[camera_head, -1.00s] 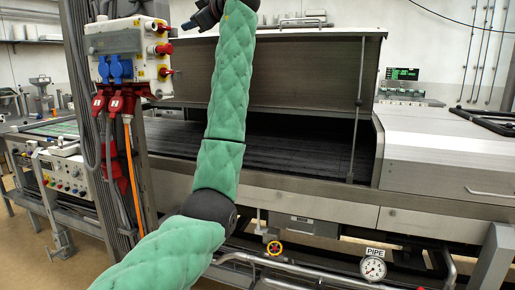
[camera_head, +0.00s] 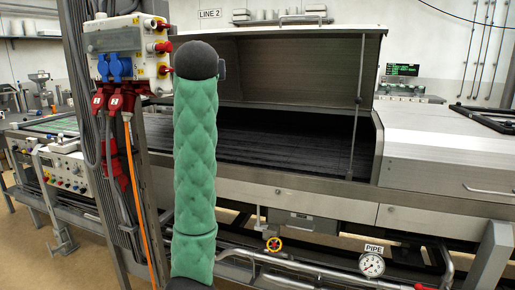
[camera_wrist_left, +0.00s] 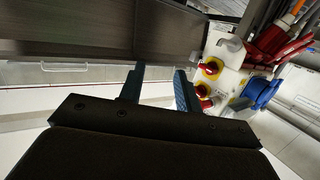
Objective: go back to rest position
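My left arm, in a green padded sleeve (camera_head: 195,150), stands nearly upright left of centre in the head view. Its gripper does not show there. In the left wrist view my left gripper (camera_wrist_left: 160,78) has its two dark fingers apart with nothing between them. The dryer hood (camera_head: 285,68) is raised above the dark dryer bed (camera_head: 275,140) in the head view. A brown-grey panel (camera_wrist_left: 90,25), which I cannot identify for sure, lies beyond the fingers in the wrist view. My right gripper is not in view.
A socket box (camera_head: 135,45) with red and blue plugs is mounted on a post just left of my arm; it also shows right of the fingers in the wrist view (camera_wrist_left: 225,65).

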